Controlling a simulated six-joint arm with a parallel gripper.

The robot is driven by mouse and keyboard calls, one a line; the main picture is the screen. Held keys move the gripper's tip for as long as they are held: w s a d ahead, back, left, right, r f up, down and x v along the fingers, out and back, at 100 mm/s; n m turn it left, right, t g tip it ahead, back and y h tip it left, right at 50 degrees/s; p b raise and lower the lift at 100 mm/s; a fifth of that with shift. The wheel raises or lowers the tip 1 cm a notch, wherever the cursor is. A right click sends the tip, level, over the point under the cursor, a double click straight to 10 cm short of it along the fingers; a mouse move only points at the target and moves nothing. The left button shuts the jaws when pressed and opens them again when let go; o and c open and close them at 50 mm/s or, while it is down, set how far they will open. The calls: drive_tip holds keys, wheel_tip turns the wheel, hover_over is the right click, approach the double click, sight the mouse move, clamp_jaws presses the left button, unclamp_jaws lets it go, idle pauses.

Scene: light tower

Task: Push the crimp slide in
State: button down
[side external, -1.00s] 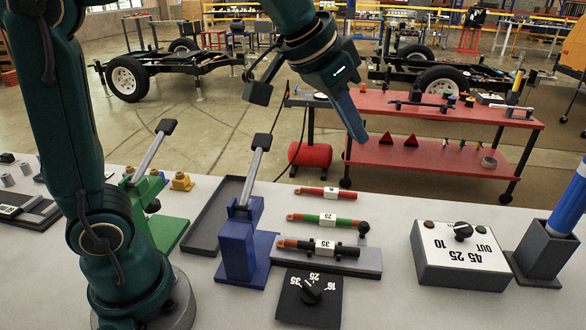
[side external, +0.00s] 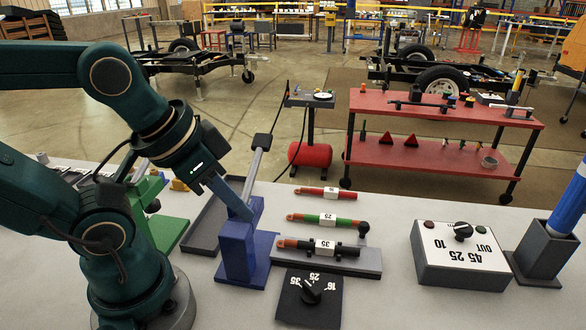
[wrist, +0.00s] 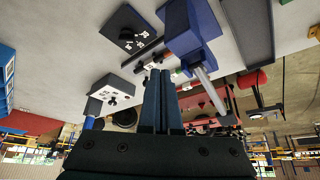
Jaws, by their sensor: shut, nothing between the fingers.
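The grey slide (side external: 366,262) lies at the right foot of the blue press (side external: 238,250). A dark cable with a copper end and a "35" label lies along the slide, its copper end toward the press. The press's grey lever (side external: 258,160) stands raised with a black grip. My gripper (side external: 248,215) is shut and empty, its fingers pointing down to the right and overlapping the press top; I cannot tell whether they touch. In the wrist view, my shut fingers (wrist: 160,75) lie below the press (wrist: 198,30) and left of the lever (wrist: 207,92).
Green "25" (side external: 325,220) and red "70" (side external: 325,191) cables lie behind the slide. A black dial pad (side external: 308,305) is in front, a grey knob box (side external: 460,265) to the right. A dark tray (side external: 205,228) and green press (side external: 165,235) stand left. The table between slide and box is clear.

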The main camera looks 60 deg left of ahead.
drive_tip(key=c, duration=0.9)
unclamp_jaws()
drive_tip(key=shift+w+r, duration=0.1)
drive_tip(key=shift+w, duration=0.05)
drive_tip(key=shift+o, duration=1)
drive_tip(key=w+r+t, duration=0.1)
drive_tip(key=w+r, duration=0.2)
drive_tip(key=w, duration=0.2)
drive_tip(key=shift+w+d+r+m, duration=0.25)
drive_tip(key=shift+w+r+m, duration=0.05)
drive_tip(key=shift+m, duration=0.1)
drive_tip(key=m+g, duration=0.1)
drive_tip(key=g, duration=0.1)
hover_over(364, 223)
drive_tip(key=s, duration=0.2)
wheel_tip(364, 223, down, 11)
drive_tip(key=shift+h, duration=0.3)
drive_tip(key=shift+x, duration=2.35)
drive_tip(key=shift+s+a+f, duration=0.1)
drive_tip(key=shift+s, duration=0.05)
